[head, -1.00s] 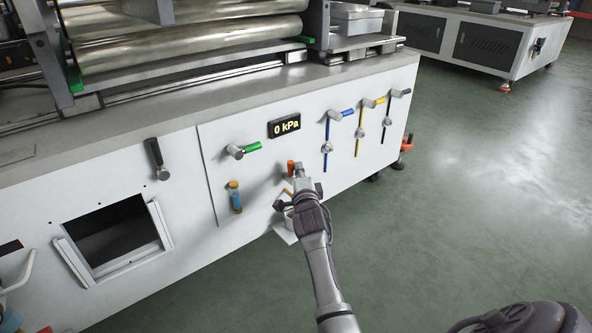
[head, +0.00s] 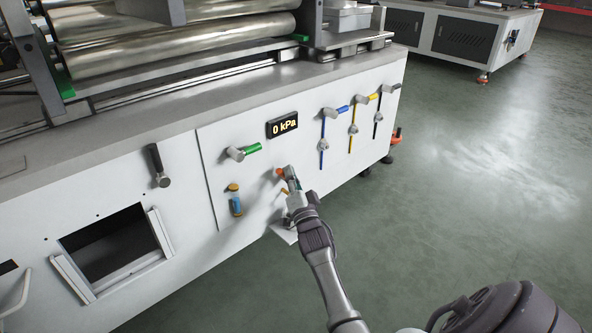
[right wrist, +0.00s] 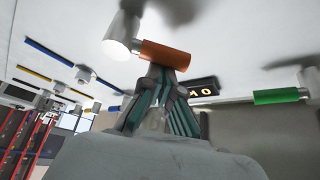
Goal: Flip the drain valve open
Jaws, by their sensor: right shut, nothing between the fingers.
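A small valve with an orange handle (head: 280,172) sits on the white front panel, below the pressure display. I take it as the drain valve; no label is readable. In the right wrist view the orange handle (right wrist: 165,54) crosses just in front of my fingertips, beside a pale round hub (right wrist: 122,32). My right gripper (head: 291,180) is shut and empty, its tips at the handle, touching or very close. The gripper hides part of the valve in the head view. My left gripper is out of view.
The display (head: 283,125) reads 0 kPa. A green-handled valve (head: 243,152) is up and left, a sight tube (head: 235,199) lower left. Blue (head: 335,112), yellow (head: 365,99) and black (head: 385,88) handled valves are to the right. Open floor (head: 470,170) lies right of the machine.

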